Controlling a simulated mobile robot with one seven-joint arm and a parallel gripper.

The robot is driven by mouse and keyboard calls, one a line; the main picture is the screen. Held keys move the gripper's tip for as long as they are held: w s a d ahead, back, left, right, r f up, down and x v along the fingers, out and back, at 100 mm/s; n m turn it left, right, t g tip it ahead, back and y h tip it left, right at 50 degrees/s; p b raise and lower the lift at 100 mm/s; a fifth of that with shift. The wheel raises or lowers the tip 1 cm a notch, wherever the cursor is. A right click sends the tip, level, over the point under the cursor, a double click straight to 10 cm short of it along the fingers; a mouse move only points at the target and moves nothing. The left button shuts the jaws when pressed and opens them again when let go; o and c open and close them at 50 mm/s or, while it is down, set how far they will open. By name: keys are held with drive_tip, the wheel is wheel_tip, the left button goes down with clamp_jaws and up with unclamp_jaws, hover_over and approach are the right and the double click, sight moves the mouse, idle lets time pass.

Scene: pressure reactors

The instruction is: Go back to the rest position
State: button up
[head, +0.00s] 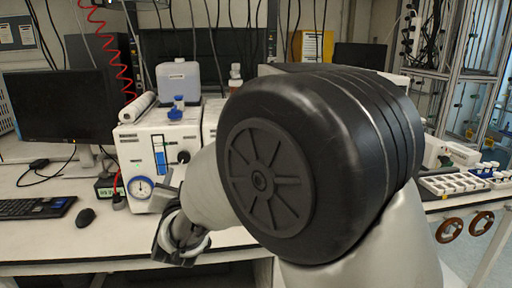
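My gripper (172,228) shows in the head view at the lower middle left, in front of the bench. It is small, dark and partly hidden by my own pale arm link. Whether its fingers are open or shut is not clear, and I cannot make out anything held in it. My arm's large black joint fills the middle of the view and hides much of the bench behind it. A white reactor unit (134,150) with a round gauge (141,187) stands on the bench behind my gripper.
A monitor (60,105), keyboard (36,207) and mouse (85,217) occupy the bench at left. A bottle with liquid (180,82) and a blue-capped vessel (176,110) stand near the reactor unit's top. A white compartment tray (452,184) lies at right. Brown rings (450,230) show below it.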

drive_tip(key=s+d+r+n+g, duration=0.1)
drive_tip(key=s+d+r+g, duration=0.15)
drive_tip(key=d, duration=0.65)
drive_tip(key=s+d+r+n+g, duration=0.1)
drive_tip(key=s+d+r+g, duration=0.2)
drive_tip(key=d, duration=0.6)
drive_tip(key=s+d+f+g+h, duration=0.2)
drive_tip(key=s+d+f+g, duration=0.1)
drive_tip(key=s+d, duration=0.7)
drive_tip(key=s+d+f+g+h, duration=0.2)
drive_tip(key=s+d+f+h, duration=0.1)
drive_tip(key=s+d, duration=0.75)
wheel_tip(320, 180, up, 15)
drive_tip(key=s+a+p, duration=0.1)
drive_tip(key=s+p, duration=0.1)
drive_tip(key=p, duration=1.4)
drive_tip(key=shift+s+m, duration=0.15)
drive_tip(key=shift+m, duration=0.25)
drive_tip(key=shift+g, duration=0.25)
